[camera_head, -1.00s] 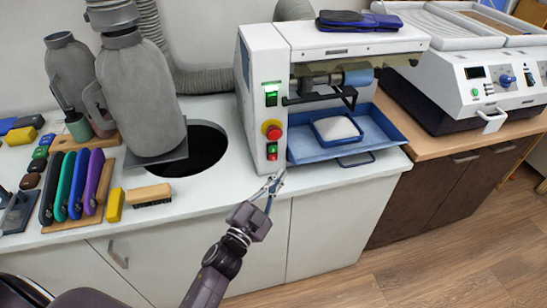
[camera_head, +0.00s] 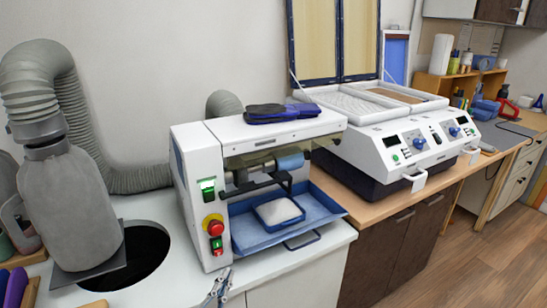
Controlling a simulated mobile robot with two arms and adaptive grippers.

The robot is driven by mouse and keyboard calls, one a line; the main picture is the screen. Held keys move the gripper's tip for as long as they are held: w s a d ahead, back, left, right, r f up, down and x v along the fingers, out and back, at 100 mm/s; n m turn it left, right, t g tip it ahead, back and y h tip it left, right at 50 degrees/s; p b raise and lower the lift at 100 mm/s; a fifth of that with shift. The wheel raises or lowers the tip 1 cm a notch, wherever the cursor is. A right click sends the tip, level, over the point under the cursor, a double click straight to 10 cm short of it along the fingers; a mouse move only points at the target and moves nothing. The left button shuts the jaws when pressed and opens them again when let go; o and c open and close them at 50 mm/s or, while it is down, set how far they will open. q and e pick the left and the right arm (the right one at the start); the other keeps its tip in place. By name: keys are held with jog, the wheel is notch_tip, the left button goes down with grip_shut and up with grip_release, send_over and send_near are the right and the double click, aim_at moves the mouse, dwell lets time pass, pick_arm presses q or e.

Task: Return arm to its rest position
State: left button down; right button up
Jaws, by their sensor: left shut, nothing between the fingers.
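Only the fingers of my left gripper (camera_head: 217,288) show, at the bottom edge, in front of the counter by the white machine (camera_head: 199,185). They are shut with nothing between them. The rest of that arm is out of frame, and my right gripper is not in view. The white machine has a green-lit switch, a red knob and a roller. A blue tray (camera_head: 325,205) sits in its front, holding a smaller blue tray with white material (camera_head: 278,211). Dark blue insoles (camera_head: 270,114) lie on top of the machine.
A grey bottle-shaped vessel (camera_head: 68,215) with a thick hose stands beside a dark round hole (camera_head: 145,252) in the white counter. A white press machine (camera_head: 375,150) with open lids stands on the wooden cabinet at right. The floor at lower right is clear.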

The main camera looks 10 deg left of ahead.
pick_arm(q)
jog(key=s+a+f+n+g+y, duration=0.3)
jog(key=s+a+f+n+g, duration=0.1)
jog(key=s+a, duration=0.1)
jog(key=s+a+f+n+g+y, duration=0.2)
jog(key=a, duration=0.1)
jog(key=shift+s+a+f+y, duration=0.1)
jog(key=shift+s+f+y, duration=0.1)
jog(key=shift+f+y, duration=0.1)
jog(key=s+d+f+n+g+h, duration=0.1)
jog(key=s+d+f+g, duration=0.3)
jog(key=s, duration=0.7)
jog(key=s+d+g+h, duration=0.1)
jog(key=s+g, duration=0.5)
jog(key=s, duration=0.5)
notch_tip(320, 180, down, 26)
jog(key=s+r, duration=0.1)
jog(key=s+a+f+g, duration=0.2)
jog(key=s+a+f, duration=0.1)
jog(key=s+f, duration=1.5)
dwell(1.7)
